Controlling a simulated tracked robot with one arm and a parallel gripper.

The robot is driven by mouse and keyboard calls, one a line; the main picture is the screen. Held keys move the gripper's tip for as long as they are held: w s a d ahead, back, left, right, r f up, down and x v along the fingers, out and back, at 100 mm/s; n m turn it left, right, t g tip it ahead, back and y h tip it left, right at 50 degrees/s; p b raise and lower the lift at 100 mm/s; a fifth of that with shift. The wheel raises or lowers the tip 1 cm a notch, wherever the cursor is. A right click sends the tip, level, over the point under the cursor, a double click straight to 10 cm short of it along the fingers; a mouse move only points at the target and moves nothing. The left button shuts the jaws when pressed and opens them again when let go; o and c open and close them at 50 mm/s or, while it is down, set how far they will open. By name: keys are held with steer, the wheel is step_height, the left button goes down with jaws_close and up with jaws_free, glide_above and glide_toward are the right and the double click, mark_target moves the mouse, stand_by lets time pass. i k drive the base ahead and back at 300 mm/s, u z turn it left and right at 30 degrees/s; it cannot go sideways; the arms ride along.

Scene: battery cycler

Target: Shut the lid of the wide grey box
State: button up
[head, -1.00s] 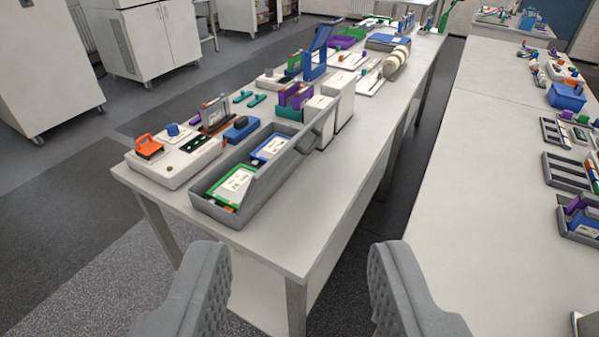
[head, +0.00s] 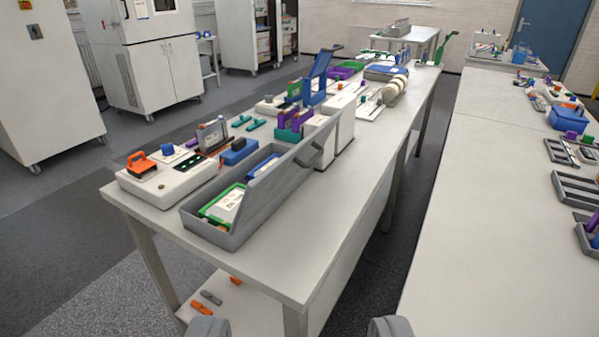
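The wide grey box (head: 207,231) stands near the front end of the left bench (head: 312,222). Its lid (head: 285,182) is raised, standing up along the box's right side, with a handle (head: 310,152) on the lid's outer face. Inside the box lie a green-framed piece (head: 222,206) with a white label and a blue piece (head: 262,165). My gripper (head: 298,328) shows only as two grey fingertips at the bottom edge. The fingers are wide apart with nothing between them. They are nearer to me than the bench and apart from the box.
A white unit with an orange handle (head: 140,162) stands left of the box. White boxes (head: 340,120) stand behind the lid. A blue open-lidded box (head: 318,75) is farther back. The bench top right of the lid is clear. A second bench (head: 490,200) runs along the right.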

mark_target(261, 190)
steer(key=z, duration=0.05)
steer(key=k, duration=0.5)
steer(key=z, duration=0.45)
steer(key=i, duration=1.55)
steer(key=u, duration=0.65)
